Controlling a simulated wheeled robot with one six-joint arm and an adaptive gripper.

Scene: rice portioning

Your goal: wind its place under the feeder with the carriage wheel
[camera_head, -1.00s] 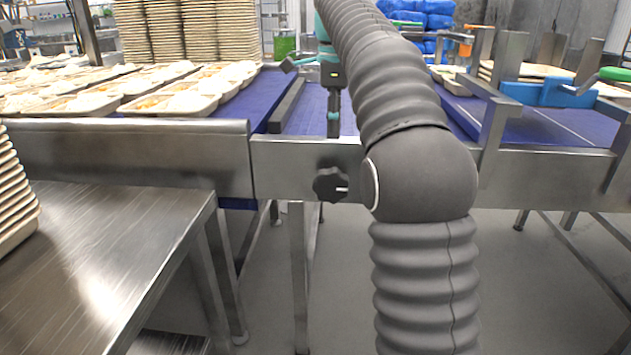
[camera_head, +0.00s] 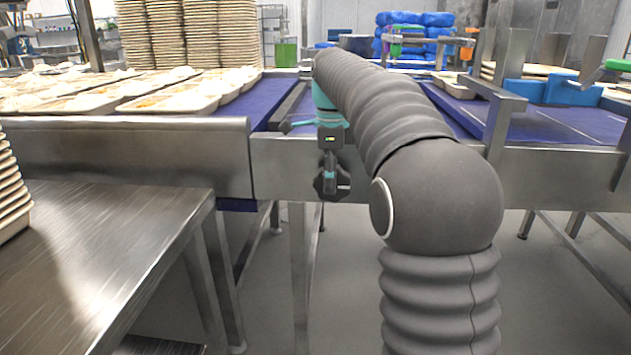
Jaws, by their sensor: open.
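The black lobed carriage wheel (camera_head: 319,184) is on the front face of the steel conveyor rail, at the middle of the view. My gripper (camera_head: 330,186) hangs down from the teal wrist and overlaps the wheel in the picture, hiding its middle. The gripper is open, with nothing seen between its fingers. I cannot tell whether the fingertips touch the wheel. A steel frame with a blue block (camera_head: 541,91) stands over the right-hand belt; I cannot tell whether it is the feeder.
Filled trays (camera_head: 172,99) stand on the blue belt at the left, with tall tray stacks (camera_head: 190,33) behind. A steel table (camera_head: 95,255) with another tray stack (camera_head: 12,190) is at the near left. Bare blue belt (camera_head: 570,125) shows at the right. My arm hides part of the rail.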

